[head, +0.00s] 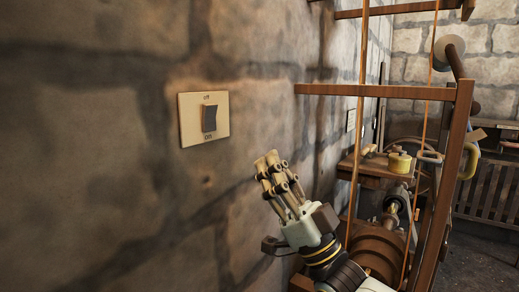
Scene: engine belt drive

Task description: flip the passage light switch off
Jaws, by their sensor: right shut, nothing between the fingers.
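The light switch is a cream plate (187,131) with a dark rocker (209,118) on the stone wall, left of centre in the head view. Small lettering shows above and below the rocker; the lower word looks like ON, but it is too small to be sure. Which way the rocker is tipped is hard to tell. My right gripper (268,159) is shut and empty, below and to the right of the plate and apart from it, fingers pointing up. My left gripper is not in view.
A wooden frame (452,170) with vertical orange belts (357,130) stands right of my gripper. Behind it are a wooden shelf with a yellow spool (400,163) and a brown drum (377,248). The wall (90,190) around and left of the switch is clear.

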